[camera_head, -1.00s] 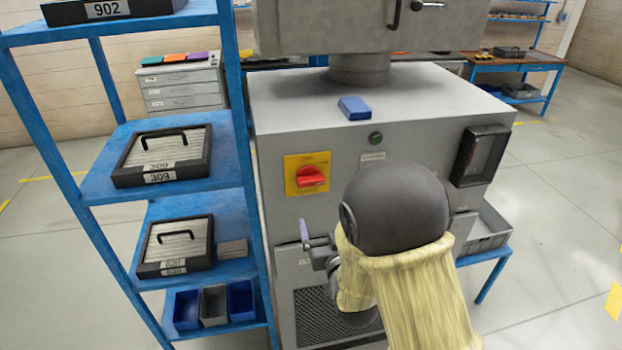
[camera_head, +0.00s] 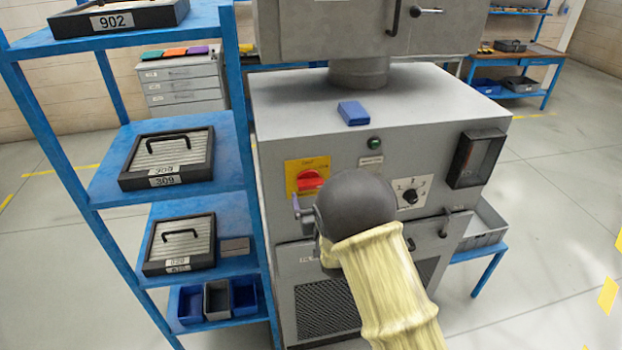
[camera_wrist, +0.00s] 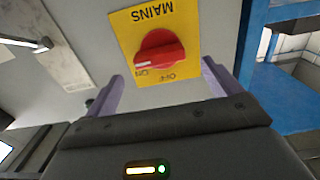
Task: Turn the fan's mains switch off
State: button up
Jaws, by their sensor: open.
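The red mains switch (camera_head: 310,182) sits on a yellow plate (camera_head: 293,166) on the grey cabinet front. In the wrist view the red switch (camera_wrist: 160,50) and its plate, lettered MAINS, appear upside down. Its handle lies roughly crosswise, with a pale mark at the left end near the ON lettering; OFF is to the right. My gripper (camera_wrist: 162,72) is open, its purple fingers spread to either side of the switch in the wrist view, and nothing is between them. In the head view my gripper (camera_head: 303,210) is just below the switch, partly hidden by my wrist.
A green lamp (camera_head: 375,144), a selector dial (camera_head: 410,196) and a dark-framed meter (camera_head: 478,158) are on the same panel. A blue box (camera_head: 353,113) lies on the cabinet top. Blue shelving (camera_head: 240,160) stands close on the left.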

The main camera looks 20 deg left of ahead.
jog(key=shift+p+x, duration=1.25)
jog(key=shift+x, duration=1.95)
jog(key=c, duration=1)
